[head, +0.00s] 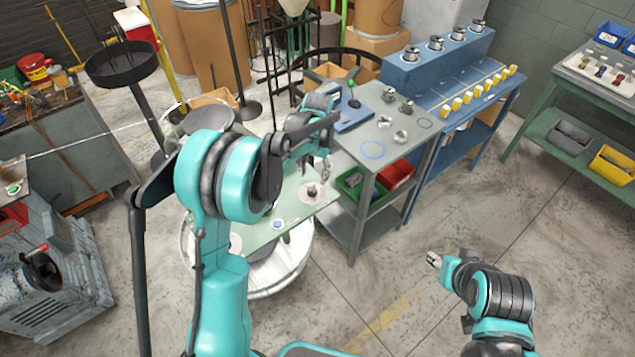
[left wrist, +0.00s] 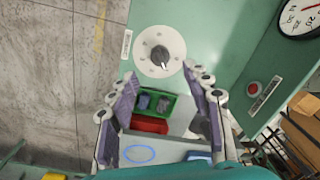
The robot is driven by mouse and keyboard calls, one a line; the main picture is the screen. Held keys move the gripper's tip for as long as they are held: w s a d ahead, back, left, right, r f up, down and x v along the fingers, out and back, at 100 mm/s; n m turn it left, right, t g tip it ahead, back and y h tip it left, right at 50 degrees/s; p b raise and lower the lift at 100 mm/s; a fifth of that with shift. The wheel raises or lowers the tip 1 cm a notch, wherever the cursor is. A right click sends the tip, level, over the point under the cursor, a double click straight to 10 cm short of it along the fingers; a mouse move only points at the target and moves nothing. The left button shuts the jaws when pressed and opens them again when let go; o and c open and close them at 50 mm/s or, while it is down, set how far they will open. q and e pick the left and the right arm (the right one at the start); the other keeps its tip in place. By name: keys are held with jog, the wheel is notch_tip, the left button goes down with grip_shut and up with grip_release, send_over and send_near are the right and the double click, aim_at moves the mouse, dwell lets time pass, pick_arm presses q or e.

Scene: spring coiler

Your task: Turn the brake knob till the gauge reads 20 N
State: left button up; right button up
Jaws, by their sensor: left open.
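The brake knob appears to be the dark, pointed knob on a round pale plate (left wrist: 159,53), fixed to a green panel (left wrist: 215,25) in the left wrist view. The plate and knob also show in the head view (head: 312,193). My left gripper (left wrist: 160,92) is open and empty. Its fingers are apart on either side, short of the knob and not touching it. In the head view the left gripper (head: 322,165) hangs just above the knob. The white gauge (left wrist: 300,14) is cut off by the top right corner; its number cannot be read. My right gripper (head: 433,260) is far from the panel.
A red button (left wrist: 253,88) sits on the panel between knob and gauge. A grey table (head: 385,145) with metal parts, and green (head: 352,182) and red (head: 394,178) bins below, stands right of the panel. The floor (head: 390,290) in front is clear.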

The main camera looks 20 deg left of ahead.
aim_at(312, 188)
pick_arm(q)
jog(key=f+b, duration=0.1)
jog(key=f, duration=0.2)
jog(key=f+b, duration=0.1)
jog(key=f, duration=0.3)
jog(key=shift+a+f, duration=0.2)
jog(key=shift+f, duration=0.05)
grip_shut()
